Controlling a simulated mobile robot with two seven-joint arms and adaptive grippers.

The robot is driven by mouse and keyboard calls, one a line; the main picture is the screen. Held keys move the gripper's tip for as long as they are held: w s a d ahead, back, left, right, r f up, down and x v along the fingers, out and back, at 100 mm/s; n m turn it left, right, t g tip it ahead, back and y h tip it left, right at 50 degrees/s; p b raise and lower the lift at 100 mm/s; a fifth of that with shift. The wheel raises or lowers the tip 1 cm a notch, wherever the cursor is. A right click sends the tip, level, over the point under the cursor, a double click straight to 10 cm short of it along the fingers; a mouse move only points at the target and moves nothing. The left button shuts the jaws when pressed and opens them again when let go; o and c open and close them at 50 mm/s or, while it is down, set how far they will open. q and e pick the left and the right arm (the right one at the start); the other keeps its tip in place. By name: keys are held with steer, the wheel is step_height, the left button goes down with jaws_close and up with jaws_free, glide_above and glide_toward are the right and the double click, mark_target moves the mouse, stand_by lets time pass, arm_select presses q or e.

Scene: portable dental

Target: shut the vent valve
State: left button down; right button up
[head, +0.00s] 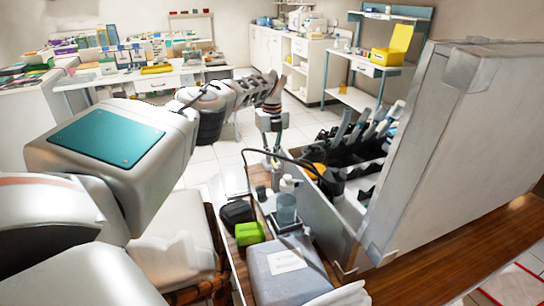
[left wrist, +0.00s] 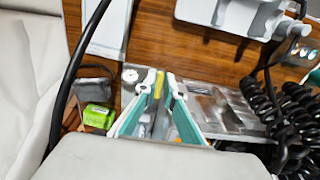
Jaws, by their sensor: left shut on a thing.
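My left gripper (head: 273,158) reaches down at the inner left side of the open dental case. In the left wrist view its fingers (left wrist: 158,82) are close together at their tips, shut on a thin yellow piece. This yellow piece (left wrist: 158,85) seems to be the handle of the vent valve; the fingers hide most of it. A white round fitting (left wrist: 130,75) sits just left of the tips. In the head view the valve is too small and covered to make out. My right gripper is not in view.
The grey case (head: 450,130) stands open at the right, with dental handpieces (head: 365,130) and black coiled hoses (left wrist: 285,125) nearby.

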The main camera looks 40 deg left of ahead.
arm_select(q)
steer(key=c, duration=2.1)
jaws_free()
steer(key=shift+c, duration=0.2)
step_height(320, 180, up, 12)
